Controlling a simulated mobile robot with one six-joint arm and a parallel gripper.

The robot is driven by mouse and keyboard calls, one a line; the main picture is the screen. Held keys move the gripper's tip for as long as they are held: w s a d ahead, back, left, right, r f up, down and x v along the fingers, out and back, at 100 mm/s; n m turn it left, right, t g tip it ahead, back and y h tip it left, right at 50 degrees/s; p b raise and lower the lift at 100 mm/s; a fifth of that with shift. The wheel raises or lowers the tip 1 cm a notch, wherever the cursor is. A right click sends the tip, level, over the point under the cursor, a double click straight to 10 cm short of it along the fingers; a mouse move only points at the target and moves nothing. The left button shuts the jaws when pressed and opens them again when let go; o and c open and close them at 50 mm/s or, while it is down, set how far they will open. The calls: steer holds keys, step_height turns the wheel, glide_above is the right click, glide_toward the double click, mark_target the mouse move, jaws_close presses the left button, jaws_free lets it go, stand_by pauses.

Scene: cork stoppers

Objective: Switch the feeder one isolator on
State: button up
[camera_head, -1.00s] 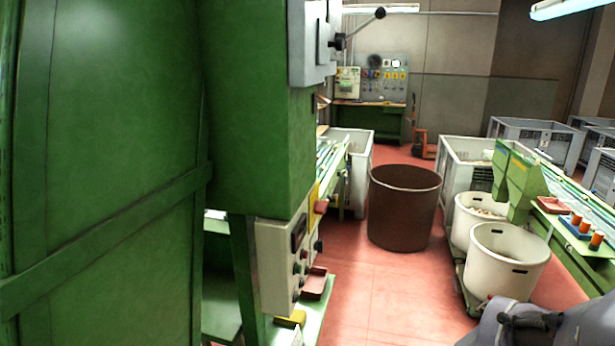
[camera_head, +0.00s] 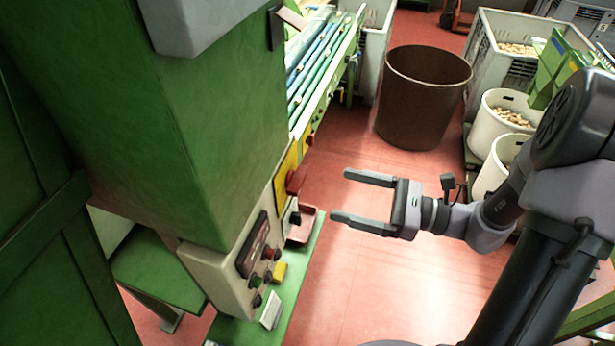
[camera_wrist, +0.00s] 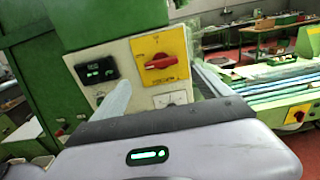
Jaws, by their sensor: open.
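A red rotary handle (camera_wrist: 160,61) on a yellow plate (camera_wrist: 176,42) looks like an isolator; its label is too small to read. The handle lies about crosswise in the wrist view. In the head view the same red handle (camera_head: 297,180) stands out from the yellow plate (camera_head: 283,189) on the side of the green machine. My gripper (camera_head: 340,195) is open and empty, its two fingers pointing left at the panel, a short gap to the right of the handle. In the wrist view my gripper's body fills the bottom.
A cream control box (camera_head: 225,262) with a dark display and buttons adjoins the yellow plate. A red tray (camera_head: 303,228) sits just below the handle. A second yellow plate with a red switch (camera_wrist: 298,115) shows farther right. A brown bin (camera_head: 424,95) stands behind; red floor between is clear.

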mark_target(303, 182)
steer(key=x, duration=0.8)
steer(key=shift+w+a, duration=0.35)
steer(key=shift+a, duration=0.15)
steer(key=shift+c, duration=0.5)
steer(key=c, duration=1.3)
steer(key=shift+o, duration=0.2)
